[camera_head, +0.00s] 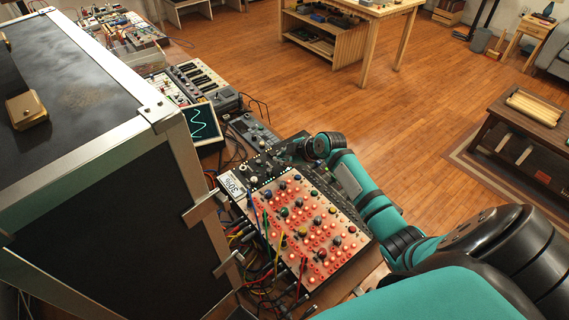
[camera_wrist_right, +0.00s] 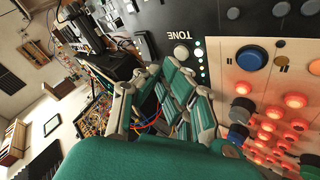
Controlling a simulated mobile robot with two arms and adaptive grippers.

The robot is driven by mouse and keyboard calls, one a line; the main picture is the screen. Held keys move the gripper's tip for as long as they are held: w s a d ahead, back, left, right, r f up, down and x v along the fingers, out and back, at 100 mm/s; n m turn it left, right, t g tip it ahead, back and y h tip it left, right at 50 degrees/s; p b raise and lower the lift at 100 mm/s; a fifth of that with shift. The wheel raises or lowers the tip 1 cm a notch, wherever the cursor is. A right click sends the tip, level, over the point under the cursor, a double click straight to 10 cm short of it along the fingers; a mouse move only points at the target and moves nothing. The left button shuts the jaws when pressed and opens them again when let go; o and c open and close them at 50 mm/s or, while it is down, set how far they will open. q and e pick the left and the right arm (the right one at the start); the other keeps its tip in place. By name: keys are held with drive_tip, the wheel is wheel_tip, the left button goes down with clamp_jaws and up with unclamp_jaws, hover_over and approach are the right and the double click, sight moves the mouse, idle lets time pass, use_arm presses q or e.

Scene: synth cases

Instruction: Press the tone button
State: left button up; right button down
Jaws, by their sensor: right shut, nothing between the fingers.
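The tone button (camera_wrist_right: 182,51) is a round cream cap on a dark panel, beside the word TONE, in the right wrist view. A column of small lit lamps (camera_wrist_right: 200,60) runs next to it. My right gripper (camera_wrist_right: 162,70) is shut and empty, its tips close to the button at the lower left; I cannot tell whether they touch. In the head view my right gripper (camera_head: 291,153) is over the dark upper part of the synth case, small and hard to make out. My left gripper is not in view.
The synth's orange-lit panel (camera_head: 306,228) has several knobs and patch cables. A large black case with metal edges (camera_head: 92,190) stands close on the left.

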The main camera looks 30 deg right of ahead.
drive_tip(key=shift+f, duration=0.45)
drive_tip(key=shift+b, duration=0.3)
drive_tip(key=shift+r+p, duration=0.45)
drive_tip(key=shift+r, duration=0.05)
drive_tip(key=shift+r, duration=0.1)
wheel_tip(320, 180, up, 6)
drive_tip(key=p, duration=0.4)
drive_tip(key=shift+p, duration=0.35)
